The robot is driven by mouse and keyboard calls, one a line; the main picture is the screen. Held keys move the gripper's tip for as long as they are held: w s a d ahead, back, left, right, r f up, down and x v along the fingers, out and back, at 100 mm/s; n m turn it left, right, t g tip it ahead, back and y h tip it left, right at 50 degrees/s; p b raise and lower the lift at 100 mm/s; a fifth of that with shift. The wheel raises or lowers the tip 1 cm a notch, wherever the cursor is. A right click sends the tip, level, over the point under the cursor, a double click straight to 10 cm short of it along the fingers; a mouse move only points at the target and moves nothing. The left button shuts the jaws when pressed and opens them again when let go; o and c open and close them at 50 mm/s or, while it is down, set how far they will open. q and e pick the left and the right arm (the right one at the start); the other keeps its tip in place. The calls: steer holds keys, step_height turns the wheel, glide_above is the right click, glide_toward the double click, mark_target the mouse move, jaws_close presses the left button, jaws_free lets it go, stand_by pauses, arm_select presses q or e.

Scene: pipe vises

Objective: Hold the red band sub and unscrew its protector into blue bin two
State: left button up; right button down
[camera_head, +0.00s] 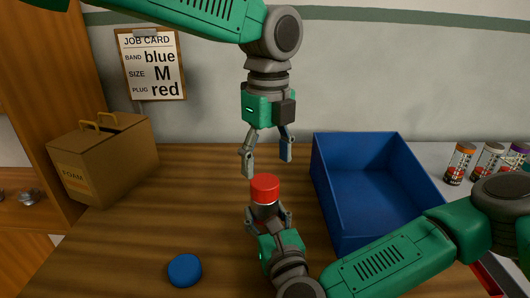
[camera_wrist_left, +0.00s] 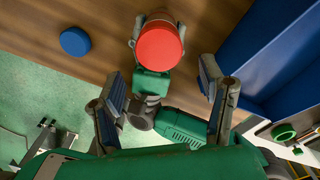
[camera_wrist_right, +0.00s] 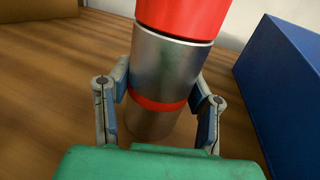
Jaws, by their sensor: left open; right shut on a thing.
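The sub (camera_wrist_right: 168,75) is a grey metal cylinder with a red band (camera_wrist_right: 160,103) around it and a red protector (camera_head: 265,187) on its top end. It stands upright in my right gripper (camera_head: 267,214), whose fingers are shut on its sides. My left gripper (camera_head: 267,161) is open and empty, pointing down just above the protector. In the left wrist view the protector (camera_wrist_left: 160,46) shows from above, beyond the open fingers. A blue bin (camera_head: 327,192) stands to the right of both grippers; its visible floor is empty and no number shows on it.
A blue disc-like cap (camera_head: 185,270) lies on the wooden table at front left. A foam box (camera_head: 110,165) stands at the back left. Several small jars (camera_head: 459,163) stand beyond the bin at right. A job card (camera_head: 152,65) hangs on the wall, reading band blue, size M, plug red.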

mark_target(265, 180)
arm_select(q)
steer(key=m, duration=0.1)
steer(key=r+m, duration=0.1)
steer(key=shift+w+a+r+m, duration=0.1)
steer(key=shift+w+a+m, duration=0.1)
steer(key=shift+m, duration=0.1)
steer(key=shift+w+m, duration=0.1)
steer(key=shift+m, duration=0.2)
step_height(265, 180, down, 8)
steer(key=shift+r, duration=0.1)
